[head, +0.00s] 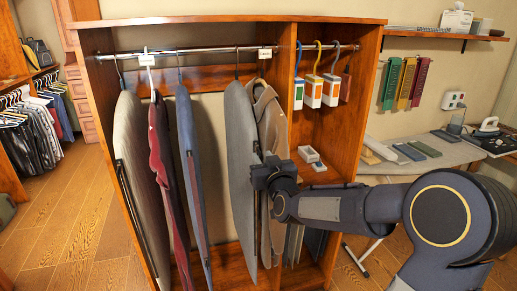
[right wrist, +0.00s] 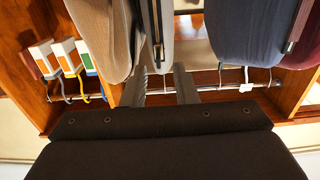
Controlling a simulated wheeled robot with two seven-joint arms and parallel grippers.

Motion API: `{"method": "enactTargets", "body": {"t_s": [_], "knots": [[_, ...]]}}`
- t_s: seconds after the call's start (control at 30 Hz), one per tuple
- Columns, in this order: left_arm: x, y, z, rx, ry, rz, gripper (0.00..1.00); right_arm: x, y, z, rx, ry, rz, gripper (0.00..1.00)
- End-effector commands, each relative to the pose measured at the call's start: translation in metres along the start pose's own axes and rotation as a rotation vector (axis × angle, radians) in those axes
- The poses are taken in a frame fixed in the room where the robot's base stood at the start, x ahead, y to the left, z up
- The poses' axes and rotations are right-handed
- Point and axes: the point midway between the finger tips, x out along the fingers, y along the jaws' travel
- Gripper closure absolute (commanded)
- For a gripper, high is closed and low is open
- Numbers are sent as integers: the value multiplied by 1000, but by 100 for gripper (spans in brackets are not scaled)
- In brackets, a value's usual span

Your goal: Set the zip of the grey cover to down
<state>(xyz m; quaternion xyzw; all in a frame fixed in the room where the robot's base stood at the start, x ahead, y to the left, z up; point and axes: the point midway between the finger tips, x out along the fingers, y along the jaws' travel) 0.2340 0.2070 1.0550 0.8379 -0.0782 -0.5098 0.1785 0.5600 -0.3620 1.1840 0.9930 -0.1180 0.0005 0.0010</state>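The grey cover (head: 238,150) hangs from the rail in the open wardrobe, to the left of a beige coat (head: 268,115). In the right wrist view, where the rail is at the bottom, the grey cover (right wrist: 167,22) is seen edge-on. A dark zip line runs along it, with a small metal pull (right wrist: 158,53) at the end nearest the rail. My right gripper (head: 262,172) is at the cover's front edge in the head view. In the right wrist view its fingers (right wrist: 160,76) are apart, with the pull beyond the gap between them. Contact cannot be told. My left gripper is not visible.
Left of the grey cover hang a blue-grey cover (head: 187,140), a burgundy garment (head: 160,150) and a grey-beige cover (head: 130,145). The wardrobe divider (head: 285,80) and hanging boxed items (head: 313,90) are to the right. An ironing board (head: 455,155) stands further right.

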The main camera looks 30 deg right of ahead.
Motion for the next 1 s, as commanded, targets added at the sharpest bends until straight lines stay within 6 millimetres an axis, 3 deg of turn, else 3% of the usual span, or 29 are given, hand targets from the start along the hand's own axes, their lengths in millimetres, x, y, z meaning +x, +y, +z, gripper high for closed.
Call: {"method": "enactTargets", "body": {"t_s": [0.1, 0.3, 0.63, 0.87, 1.0], "knots": [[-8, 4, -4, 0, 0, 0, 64, 21, 0, -2, 1, -2, 0, 74], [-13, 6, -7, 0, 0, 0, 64, 43, 0, -1, 1, -2, -1, 74], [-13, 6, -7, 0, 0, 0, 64, 49, 0, 0, 2, -1, -1, 74], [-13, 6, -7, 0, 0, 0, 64, 48, 0, 0, 2, -1, -1, 100], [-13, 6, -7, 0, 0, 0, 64, 48, 0, 0, 1, -1, -1, 100]]}}
